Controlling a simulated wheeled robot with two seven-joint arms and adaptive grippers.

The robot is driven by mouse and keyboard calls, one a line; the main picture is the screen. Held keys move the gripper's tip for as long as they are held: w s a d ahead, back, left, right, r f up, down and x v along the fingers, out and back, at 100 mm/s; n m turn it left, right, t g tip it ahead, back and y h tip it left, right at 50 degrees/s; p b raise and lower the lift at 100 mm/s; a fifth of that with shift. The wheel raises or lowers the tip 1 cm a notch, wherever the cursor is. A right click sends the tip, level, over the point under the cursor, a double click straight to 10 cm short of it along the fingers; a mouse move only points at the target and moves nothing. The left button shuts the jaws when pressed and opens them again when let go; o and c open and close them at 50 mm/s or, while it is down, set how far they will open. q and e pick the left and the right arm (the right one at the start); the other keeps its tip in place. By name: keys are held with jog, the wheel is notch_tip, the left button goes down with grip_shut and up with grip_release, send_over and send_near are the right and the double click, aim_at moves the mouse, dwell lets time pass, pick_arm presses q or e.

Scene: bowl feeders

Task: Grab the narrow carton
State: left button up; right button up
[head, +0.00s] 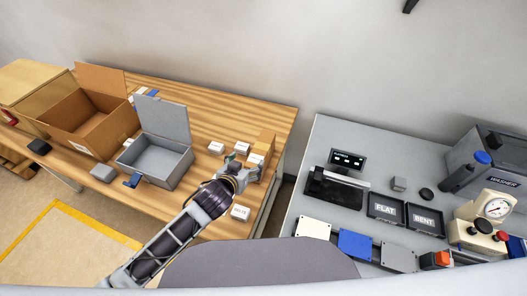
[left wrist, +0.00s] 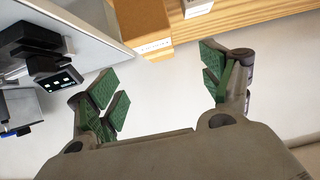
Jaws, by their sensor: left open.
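A narrow brown carton (head: 267,139) stands near the right end of the wooden table, with a white label low on its front. In the left wrist view the carton (left wrist: 142,18) shows at the top, beyond the fingers, and its upper part is cut off by the frame. My left gripper (head: 243,165) is over the table's right end, just in front of the carton. Its green-padded fingers are spread apart, with nothing between them in the left wrist view (left wrist: 163,90). My right gripper is in neither view.
Small white boxes (head: 216,147) lie near the gripper, one of them (head: 240,212) at the table's front edge. An open grey box (head: 160,165) and a large open cardboard box (head: 85,125) stand left. A grey bench (head: 300,205) with devices and trays is right, across a gap.

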aim_at(260, 150)
pick_arm(q)
jog(key=shift+r+x, duration=0.2)
jog(key=shift+x, duration=1.7)
jog(key=shift+p+x, duration=0.35)
jog(key=shift+x, duration=2.4)
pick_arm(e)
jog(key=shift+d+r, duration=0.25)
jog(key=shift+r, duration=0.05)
pick_arm(q)
jog(key=shift+d, duration=0.2)
jog(key=shift+p+x, duration=0.45)
jog(key=shift+x, duration=2.1)
jog(key=shift+d, duration=0.15)
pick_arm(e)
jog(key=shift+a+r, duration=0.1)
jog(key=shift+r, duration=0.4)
